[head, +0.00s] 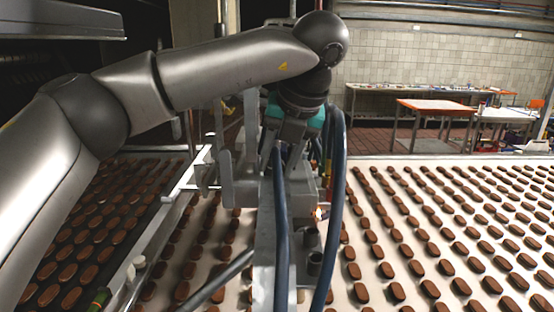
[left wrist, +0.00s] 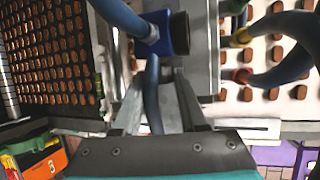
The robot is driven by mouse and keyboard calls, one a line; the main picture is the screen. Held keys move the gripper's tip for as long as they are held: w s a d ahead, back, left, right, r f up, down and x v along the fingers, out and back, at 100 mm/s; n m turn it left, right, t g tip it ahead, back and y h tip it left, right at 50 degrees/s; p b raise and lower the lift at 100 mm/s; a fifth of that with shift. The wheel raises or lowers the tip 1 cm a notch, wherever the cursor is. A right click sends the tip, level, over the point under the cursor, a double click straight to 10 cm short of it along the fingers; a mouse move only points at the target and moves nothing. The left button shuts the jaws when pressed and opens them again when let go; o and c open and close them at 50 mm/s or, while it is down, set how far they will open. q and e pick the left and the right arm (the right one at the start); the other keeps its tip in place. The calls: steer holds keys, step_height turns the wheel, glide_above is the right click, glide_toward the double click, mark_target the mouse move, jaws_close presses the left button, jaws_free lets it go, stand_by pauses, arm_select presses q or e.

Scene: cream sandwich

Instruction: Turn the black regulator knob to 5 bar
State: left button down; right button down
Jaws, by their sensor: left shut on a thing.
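My left gripper (head: 285,143) reaches down to the grey metal frame (head: 270,240) in the middle of the conveyor. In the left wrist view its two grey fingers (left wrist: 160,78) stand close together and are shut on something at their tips. A blue hose (left wrist: 152,95) shows between and along the fingers and partly covers the view. A black round knob-like part (left wrist: 181,33) on a blue fitting (left wrist: 157,36) sits just past the fingertips. The exact contact is hidden, and no scale or pressure reading is legible. My right gripper is in neither view.
Thick blue hoses (head: 333,190) hang close beside the left gripper. Rows of brown oval biscuits (head: 430,235) cover the pale conveyor belt on both sides of the frame. More hoses (left wrist: 285,30) with coloured fittings are at the wrist view's upper right.

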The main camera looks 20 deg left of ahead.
arm_select(q)
steer(key=shift+w+r, duration=0.1)
steer(key=shift+c, duration=2.2)
jaws_free()
steer(key=v, duration=1.5)
steer(key=shift+d, duration=0.15)
